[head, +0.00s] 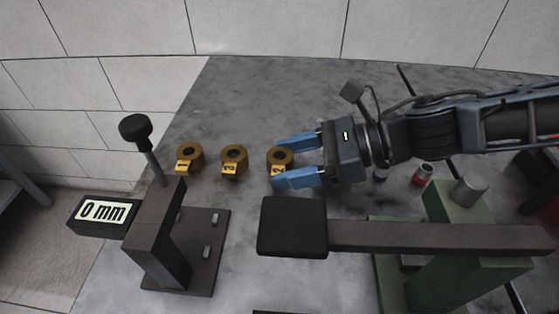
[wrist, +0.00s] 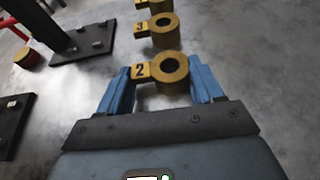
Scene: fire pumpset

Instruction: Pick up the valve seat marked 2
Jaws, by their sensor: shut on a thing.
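The valve seat marked 2 (head: 281,158) is a brass-coloured ring with a yellow number tag. It stands at the right end of a row of three on the grey table. My gripper (head: 296,160) reaches in from the right, with its blue fingers on either side of the ring. In the wrist view, the valve seat marked 2 (wrist: 168,72) sits between the fingertips of my gripper (wrist: 163,80), which is shut on it. Its tag lies by the left finger. I cannot tell whether it is clear of the table.
The seat marked 3 (head: 234,158) and another tagged seat (head: 189,158) stand to the left. A dark stand with a "0 mm" display (head: 104,212) is at the front left. A dark bar on a green stand (head: 440,237) crosses the front right. Small cylinders (head: 423,174) stand under my arm.

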